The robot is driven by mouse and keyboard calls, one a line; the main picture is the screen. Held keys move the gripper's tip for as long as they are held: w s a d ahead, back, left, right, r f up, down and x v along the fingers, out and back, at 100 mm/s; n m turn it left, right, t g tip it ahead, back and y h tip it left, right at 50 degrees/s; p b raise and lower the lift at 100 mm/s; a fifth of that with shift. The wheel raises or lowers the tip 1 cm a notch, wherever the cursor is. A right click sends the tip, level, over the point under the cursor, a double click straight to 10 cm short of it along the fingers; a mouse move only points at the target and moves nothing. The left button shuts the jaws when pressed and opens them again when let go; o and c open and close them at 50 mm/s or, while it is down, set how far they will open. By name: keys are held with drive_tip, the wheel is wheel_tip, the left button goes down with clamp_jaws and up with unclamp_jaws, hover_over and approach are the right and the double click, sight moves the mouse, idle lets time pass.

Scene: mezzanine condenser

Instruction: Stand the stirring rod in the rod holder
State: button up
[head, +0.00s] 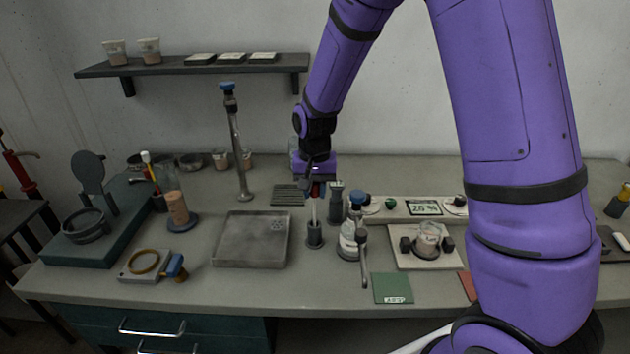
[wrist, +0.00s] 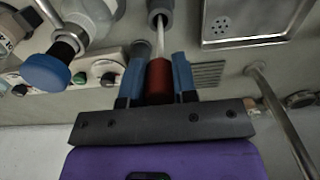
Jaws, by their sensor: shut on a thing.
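The stirring rod has a red-brown handle and a thin white shaft; it shows in the wrist view (wrist: 159,82) and in the head view (head: 314,208). My gripper (head: 314,188) is shut on the handle, with a blue finger on each side in the wrist view (wrist: 159,65). The rod points down, close to upright. The rod holder is a small dark cylinder on a round base (head: 314,236), directly below my gripper. The shaft's lower end meets the holder's mouth in the wrist view (wrist: 160,14) and seems to be inside it; the depth is hidden.
A blue-capped bottle (head: 348,240) stands close right of the holder, and a dark bottle (head: 336,202) behind it. A metal tray (head: 252,240) lies to the left. A tall metal post (head: 238,150) rises at the back left. A slotted grate (head: 288,195) is behind the holder.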

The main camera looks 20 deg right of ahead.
drive_tip(key=shift+f, duration=2.25)
drive_tip(key=o, duration=1)
